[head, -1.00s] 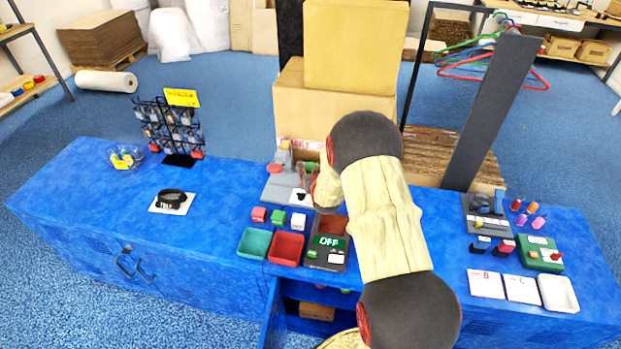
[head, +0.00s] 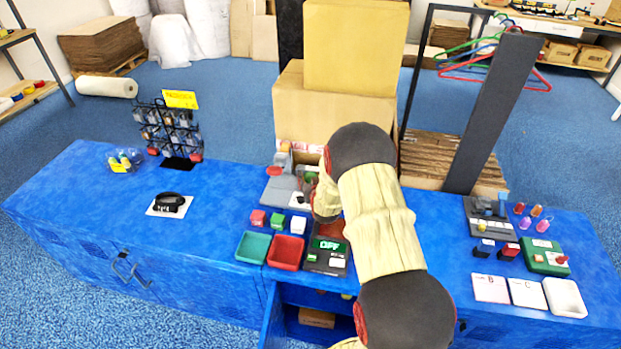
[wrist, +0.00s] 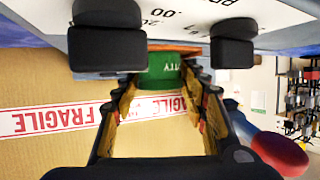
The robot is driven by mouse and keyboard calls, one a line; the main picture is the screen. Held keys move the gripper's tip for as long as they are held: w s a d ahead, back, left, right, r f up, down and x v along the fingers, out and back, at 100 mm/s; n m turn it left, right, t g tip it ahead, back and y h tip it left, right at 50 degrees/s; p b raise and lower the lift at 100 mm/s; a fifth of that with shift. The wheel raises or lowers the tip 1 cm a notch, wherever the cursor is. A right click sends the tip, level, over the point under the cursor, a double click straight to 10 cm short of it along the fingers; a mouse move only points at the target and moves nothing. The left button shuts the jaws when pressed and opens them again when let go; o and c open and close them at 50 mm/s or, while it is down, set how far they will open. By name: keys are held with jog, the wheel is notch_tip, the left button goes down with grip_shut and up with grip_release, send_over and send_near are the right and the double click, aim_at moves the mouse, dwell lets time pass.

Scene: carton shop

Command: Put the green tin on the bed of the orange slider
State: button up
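In the wrist view, a green tin (wrist: 160,68) with white lettering shows between the tips of my gripper (wrist: 163,82). The two fingers stand apart, one on each side of it; a firm hold on it is not visible. In the head view, the gripper is mostly hidden behind my arm, and a bit of green (head: 311,179) shows just left of my wrist, by the grey station (head: 283,188). I cannot pick out the orange slider with certainty.
A tall carton (head: 330,115) stands behind the grey station; its FRAGILE tape (wrist: 55,119) fills the wrist view's left. Green (head: 253,247) and red (head: 286,252) trays and an OFF box (head: 326,256) lie in front.

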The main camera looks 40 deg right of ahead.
jog(key=shift+o, duration=1.2)
